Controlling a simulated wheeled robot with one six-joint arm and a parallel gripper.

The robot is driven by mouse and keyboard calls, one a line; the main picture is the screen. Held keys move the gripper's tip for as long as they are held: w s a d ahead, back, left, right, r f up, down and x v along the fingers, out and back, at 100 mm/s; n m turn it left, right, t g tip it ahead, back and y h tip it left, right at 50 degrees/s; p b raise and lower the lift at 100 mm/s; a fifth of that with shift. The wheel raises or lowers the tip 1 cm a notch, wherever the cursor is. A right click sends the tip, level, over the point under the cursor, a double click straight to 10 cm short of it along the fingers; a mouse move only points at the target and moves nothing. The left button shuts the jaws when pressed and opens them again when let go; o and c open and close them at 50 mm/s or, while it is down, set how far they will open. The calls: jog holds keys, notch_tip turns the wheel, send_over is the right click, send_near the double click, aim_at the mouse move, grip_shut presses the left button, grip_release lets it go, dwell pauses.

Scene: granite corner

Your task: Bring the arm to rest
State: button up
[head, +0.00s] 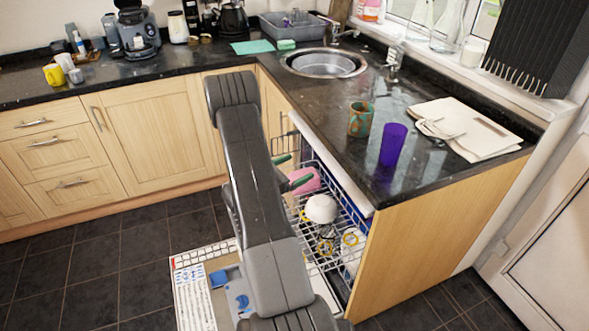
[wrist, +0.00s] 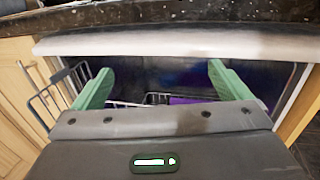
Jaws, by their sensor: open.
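My gripper (head: 291,171) has green fingers and is open, with a clear gap between them. It is at the mouth of the open dishwasher, just below the worktop edge and above the pulled-out rack (head: 352,215). In the wrist view my gripper (wrist: 164,82) points into the dark dishwasher opening. Nothing shows between the fingers. My arm hides part of the dishwasher and rack in the head view.
The rack holds a white bowl (head: 321,208) and a pink item (head: 304,180). The open dishwasher door (head: 195,300) lies low over the floor. Floor at left is clear.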

dwell(0.7)
jog(key=s+f+n+t+y, duration=0.1)
jog(key=s+n+t+y, duration=0.1)
jog(key=s+f+n+t+y, duration=0.2)
jog(key=t+y, duration=0.1)
jog(key=shift+d+f+y, duration=0.2)
jog(key=shift+y, duration=0.1)
dwell(0.6)
jog(key=shift+w+r, duration=0.1)
